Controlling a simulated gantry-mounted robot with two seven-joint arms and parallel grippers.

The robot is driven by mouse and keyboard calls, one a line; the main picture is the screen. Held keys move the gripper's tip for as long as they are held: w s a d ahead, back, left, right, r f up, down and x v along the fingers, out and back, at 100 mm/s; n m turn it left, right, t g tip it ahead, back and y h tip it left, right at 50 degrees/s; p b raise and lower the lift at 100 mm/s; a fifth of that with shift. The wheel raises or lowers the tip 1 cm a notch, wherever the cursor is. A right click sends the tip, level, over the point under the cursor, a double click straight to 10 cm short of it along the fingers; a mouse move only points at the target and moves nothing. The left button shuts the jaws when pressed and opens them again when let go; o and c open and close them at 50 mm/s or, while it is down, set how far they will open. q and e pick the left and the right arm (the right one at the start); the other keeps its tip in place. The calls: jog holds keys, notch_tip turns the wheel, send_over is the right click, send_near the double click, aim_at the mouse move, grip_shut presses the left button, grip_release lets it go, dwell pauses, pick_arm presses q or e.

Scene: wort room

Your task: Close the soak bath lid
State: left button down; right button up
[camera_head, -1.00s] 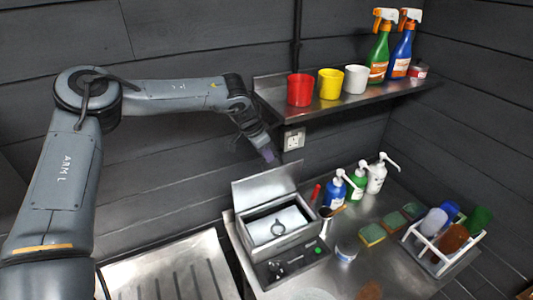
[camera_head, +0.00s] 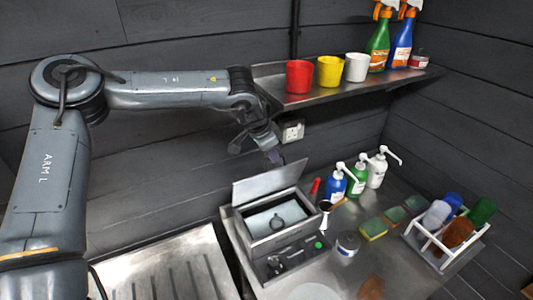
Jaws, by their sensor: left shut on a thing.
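My right gripper is not in view.
A control panel (camera_head: 290,259) is in front of the bath. Pump bottles (camera_head: 335,190) and a red bottle (camera_head: 314,188) stand close to its right. A shelf (camera_head: 330,91) with cups and spray bottles overhangs behind. A ridged drainboard (camera_head: 170,270) lies to the left.

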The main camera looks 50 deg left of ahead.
pick_arm(q)
jog(key=s+d+f+b, duration=0.1)
jog(key=d+f+b, duration=0.2)
jog(key=d+b, duration=0.3)
jog(key=d, duration=0.2)
jog(key=shift+s+d+f, duration=0.2)
jog(key=shift+d, duration=0.1)
jog(key=c, duration=1.5)
grip_release()
jog(key=o, duration=0.3)
jog(key=b+v, duration=0.1)
jog(key=v, duration=1)
jog(key=shift+w, duration=0.1)
